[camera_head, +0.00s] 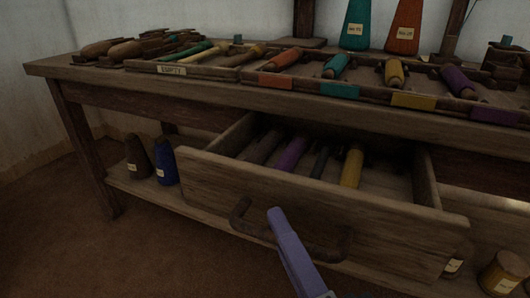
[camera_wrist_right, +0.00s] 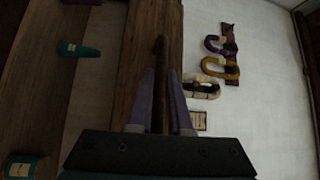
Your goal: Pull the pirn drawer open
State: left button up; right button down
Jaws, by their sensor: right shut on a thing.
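The pirn drawer (camera_head: 320,205) stands pulled out from under the bench top, with its inside showing. Several pirns lie in it, among them a purple one (camera_head: 291,154) and a yellow one (camera_head: 352,168). A dark bar handle (camera_head: 240,211) is fixed across the drawer front. My right gripper (camera_head: 276,216) is at the middle of this handle and hides part of it. In the right wrist view its two pale purple fingers (camera_wrist_right: 165,105) stand on either side of the dark handle (camera_wrist_right: 160,62), shut on it. My left gripper is not in view.
The bench top (camera_head: 215,83) carries trays of coloured pirns and several wooden shuttles (camera_head: 125,50). Teal (camera_head: 356,25) and orange (camera_head: 403,28) cones stand at the back. Dark and blue (camera_head: 164,165) cones stand on the lower shelf. The floor (camera_head: 60,225) at left is clear.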

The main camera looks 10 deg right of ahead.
jog(key=s+a, duration=0.1)
jog(key=s, duration=0.1)
jog(key=s+a, duration=0.1)
jog(key=s, duration=0.1)
jog(key=shift+a, duration=0.35)
jog(key=c, duration=0.9)
grip_release()
jog(key=shift+o, duration=0.2)
jog(key=p+v, duration=0.2)
jog(key=v, duration=0.8)
